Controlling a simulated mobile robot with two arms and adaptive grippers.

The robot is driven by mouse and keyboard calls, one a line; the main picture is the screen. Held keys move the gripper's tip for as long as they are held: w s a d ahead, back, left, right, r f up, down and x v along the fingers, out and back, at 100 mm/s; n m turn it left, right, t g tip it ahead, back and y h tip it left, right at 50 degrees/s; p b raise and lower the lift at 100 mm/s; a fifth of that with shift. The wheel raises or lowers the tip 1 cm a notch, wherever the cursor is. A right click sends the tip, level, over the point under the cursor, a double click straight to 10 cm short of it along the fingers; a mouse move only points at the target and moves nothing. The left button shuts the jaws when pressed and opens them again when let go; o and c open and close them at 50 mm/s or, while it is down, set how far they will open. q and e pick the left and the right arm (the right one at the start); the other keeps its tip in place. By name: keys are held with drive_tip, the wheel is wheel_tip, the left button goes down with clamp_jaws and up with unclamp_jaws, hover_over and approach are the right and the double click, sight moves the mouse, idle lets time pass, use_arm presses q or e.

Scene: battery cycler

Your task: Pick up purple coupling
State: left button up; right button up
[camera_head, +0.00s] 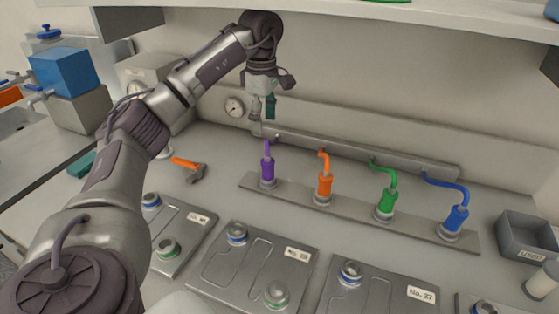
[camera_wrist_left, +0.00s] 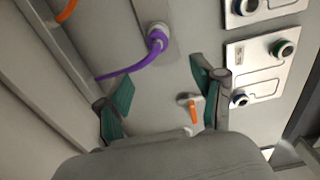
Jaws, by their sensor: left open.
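The purple coupling (camera_head: 267,168) stands upright on the grey rail (camera_head: 340,210), first from the left, with its purple hose rising towards the wall. My left gripper (camera_head: 263,117) is above and behind it, pointing down, apart from it. In the left wrist view the purple coupling (camera_wrist_left: 156,41) shows end-on beyond the open green-padded fingers of my left gripper (camera_wrist_left: 160,80), with its hose running down to the left. Nothing is between the fingers. My right gripper is in neither view.
Orange (camera_head: 324,186), green (camera_head: 387,203) and blue (camera_head: 456,216) couplings stand along the same rail. A hammer (camera_head: 190,168) with an orange handle lies to the left. Battery plates (camera_head: 255,265) lie in front. A shelf (camera_head: 400,14) overhangs above. A grey bin (camera_head: 526,236) stands right.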

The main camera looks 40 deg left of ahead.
sight(267, 156)
use_arm(q)
wheel_tip(267, 156, down, 8)
drive_tip(key=shift+r, duration=0.1)
drive_tip(key=shift+w+f, duration=0.1)
drive_tip(key=shift+f, duration=0.4)
drive_tip(key=f+p, duration=0.1)
drive_tip(key=f, duration=0.4)
drive_tip(key=shift+w+d+p, duration=0.1)
drive_tip(key=shift+d+p, duration=0.1)
drive_tip(key=shift+p, duration=0.2)
drive_tip(key=shift+r, duration=0.1)
clamp_jaws()
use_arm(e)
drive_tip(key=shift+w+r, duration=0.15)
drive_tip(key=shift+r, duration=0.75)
